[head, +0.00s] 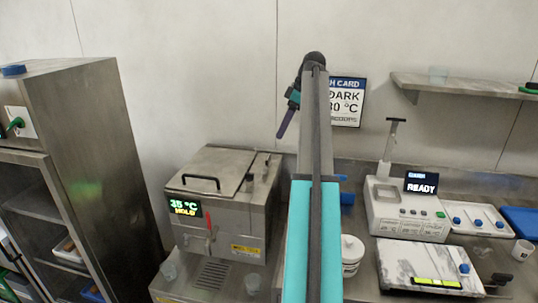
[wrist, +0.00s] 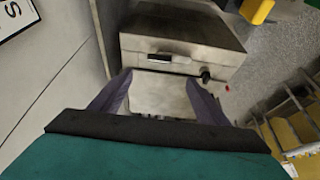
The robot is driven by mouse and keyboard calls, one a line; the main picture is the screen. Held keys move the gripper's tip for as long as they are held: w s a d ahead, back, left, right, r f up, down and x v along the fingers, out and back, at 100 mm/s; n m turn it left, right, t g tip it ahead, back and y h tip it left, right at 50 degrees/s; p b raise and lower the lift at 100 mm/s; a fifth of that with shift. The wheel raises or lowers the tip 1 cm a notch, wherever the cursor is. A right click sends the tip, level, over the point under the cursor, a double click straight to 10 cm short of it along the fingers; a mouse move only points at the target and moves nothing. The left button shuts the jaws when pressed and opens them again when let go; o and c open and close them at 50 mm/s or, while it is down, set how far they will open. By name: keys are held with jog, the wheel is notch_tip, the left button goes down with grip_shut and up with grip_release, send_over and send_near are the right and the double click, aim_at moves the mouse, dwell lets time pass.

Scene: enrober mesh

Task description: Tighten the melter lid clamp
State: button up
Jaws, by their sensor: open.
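The melter (head: 232,222) is a steel box at the centre left in the head view, with a display (head: 184,205) reading 35 °C HOLD. Its flat lid (head: 212,166) lies down on top and has a black bar handle. A small dark knob (head: 250,182) stands at the lid's right edge; I cannot tell whether it is the clamp or how tight it is. My gripper (head: 283,124) is raised in front of the wall, above and right of the melter. In the wrist view my gripper (wrist: 156,98) is open, its purple fingers apart with nothing held between them.
A red lever (head: 208,225) is on the melter's front. In the wrist view a steel box (wrist: 180,35) with a black knob lies beyond the fingers. A scale-like unit (head: 405,208) reading READY and a marble slab (head: 425,265) stand right. A steel cabinet (head: 95,130) stands left.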

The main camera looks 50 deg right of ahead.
aim_at(268, 157)
jog(key=p+x, duration=0.3)
jog(key=x, duration=1)
jog(key=shift+s, duration=0.1)
jog(key=c, duration=1.4)
jog(key=shift+a+f, duration=0.1)
jog(key=shift+a, duration=0.2)
jog(key=shift+c, duration=0.5)
jog(key=shift+d, duration=0.2)
